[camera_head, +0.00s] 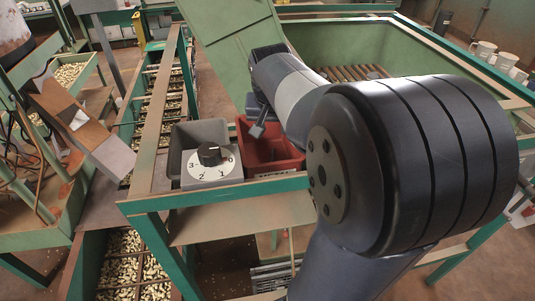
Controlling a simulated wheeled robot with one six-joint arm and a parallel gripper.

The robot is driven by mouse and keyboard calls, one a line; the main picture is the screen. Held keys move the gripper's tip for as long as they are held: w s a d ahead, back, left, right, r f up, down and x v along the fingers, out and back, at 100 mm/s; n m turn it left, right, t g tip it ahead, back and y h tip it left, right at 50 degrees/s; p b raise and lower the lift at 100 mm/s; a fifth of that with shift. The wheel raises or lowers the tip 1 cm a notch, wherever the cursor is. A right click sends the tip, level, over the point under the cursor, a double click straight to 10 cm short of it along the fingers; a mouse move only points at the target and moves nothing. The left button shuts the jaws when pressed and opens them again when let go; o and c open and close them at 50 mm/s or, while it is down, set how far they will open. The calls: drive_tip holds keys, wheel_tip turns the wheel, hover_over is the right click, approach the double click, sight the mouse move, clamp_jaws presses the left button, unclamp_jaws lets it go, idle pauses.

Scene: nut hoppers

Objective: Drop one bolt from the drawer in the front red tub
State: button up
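A red tub (285,163) stands on the green-framed bench, right of a grey bin and largely behind my arm. Its inside shows only in part, and I cannot see a bolt in it. My gripper (257,130) is over the tub's left part, with a dark finger pointing down and left. The rest of the gripper is hidden by my arm links, so its opening and any held bolt cannot be made out. No drawer or loose bolt can be clearly picked out.
A grey bin (188,137) and a numbered dial box (212,172) stand left of the red tub. A slotted conveyor with nuts (130,270) runs along the left. A large green hopper (355,45) is behind. White mugs (483,50) stand at the far right.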

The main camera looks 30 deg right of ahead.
drive_tip(key=v, duration=1)
drive_tip(key=shift+r, duration=0.35)
drive_tip(key=shift+s+a, duration=0.1)
drive_tip(key=shift+s, duration=0.05)
drive_tip(key=x, duration=1.1)
drive_tip(key=shift+r+p, duration=2.3)
drive_tip(key=shift+r, duration=0.6)
